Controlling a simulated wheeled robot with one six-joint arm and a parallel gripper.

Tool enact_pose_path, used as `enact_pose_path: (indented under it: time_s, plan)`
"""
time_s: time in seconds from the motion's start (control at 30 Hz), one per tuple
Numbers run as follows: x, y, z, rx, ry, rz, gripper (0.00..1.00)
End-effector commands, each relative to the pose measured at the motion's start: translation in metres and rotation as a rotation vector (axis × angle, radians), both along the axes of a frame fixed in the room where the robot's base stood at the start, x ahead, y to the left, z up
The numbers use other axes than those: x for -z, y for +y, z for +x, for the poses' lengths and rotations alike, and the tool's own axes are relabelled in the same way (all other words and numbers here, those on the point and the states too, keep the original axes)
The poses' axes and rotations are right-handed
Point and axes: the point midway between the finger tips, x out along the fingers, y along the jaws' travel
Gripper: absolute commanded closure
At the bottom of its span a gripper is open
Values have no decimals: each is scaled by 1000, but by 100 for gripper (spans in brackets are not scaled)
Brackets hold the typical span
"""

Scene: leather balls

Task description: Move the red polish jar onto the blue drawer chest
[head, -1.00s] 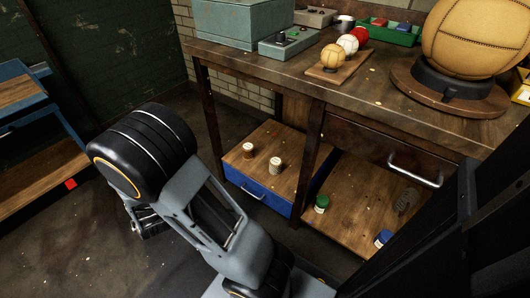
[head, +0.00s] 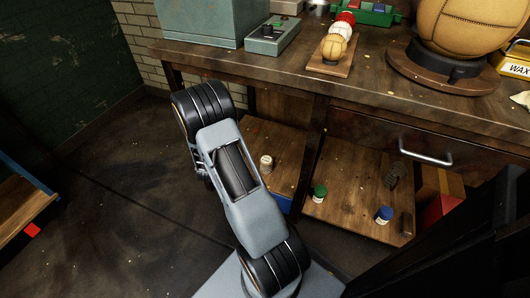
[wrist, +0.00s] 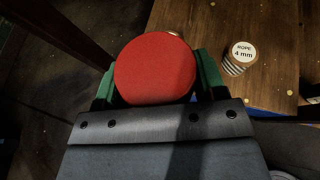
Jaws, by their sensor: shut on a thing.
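My gripper (wrist: 154,88) is shut on the red polish jar (wrist: 155,62), with a green finger on either side of its round red top. The blue drawer chest (head: 283,204) stands under the bench in the head view, its blue front mostly hidden by my arm. Its wooden top also shows in the wrist view (wrist: 270,82), to the right of and beyond the jar. My gripper and the jar are hidden behind my arm in the head view.
A rope spool (wrist: 240,57) stands on the chest top, right of the jar; it also shows in the head view (head: 266,162). A green-lidded jar (head: 319,193) and a blue-lidded jar (head: 384,215) stand on the lower shelf. A bench leg (head: 312,150) rises beside the chest.

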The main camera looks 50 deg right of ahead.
Motion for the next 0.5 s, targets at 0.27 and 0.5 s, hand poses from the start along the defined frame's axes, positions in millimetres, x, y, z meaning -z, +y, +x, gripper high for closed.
enact_pose_path:
  time_s: [0.27,0.5]
  plan:
    - [58,-137,-88,428,5,-3,69]
    - [88,-188,-150,639,11,-9,69]
